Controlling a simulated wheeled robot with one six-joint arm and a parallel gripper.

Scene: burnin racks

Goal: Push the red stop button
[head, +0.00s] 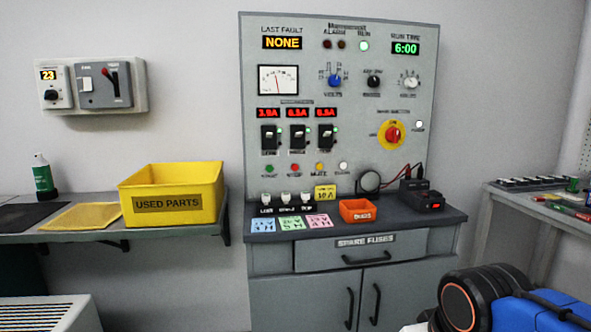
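The grey control panel (350,180) stands upright against the wall at the middle. A small red button (295,168) sits in its lower row, between a green button (270,169) and a yellow button (319,167); the label under the red one is too small to read surely. A larger red knob (393,133) on a round yellow plate is at the panel's right side. My gripper is not in view; only blue and dark parts of my arm show at the bottom right, apart from the panel.
On the ledge below the panel stand an orange bin (357,211), coloured cards, and a black device (420,200) with leads. A yellow used parts bin (172,193) is on the left shelf. A bench (500,200) is at the right. Air before the button row looks clear.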

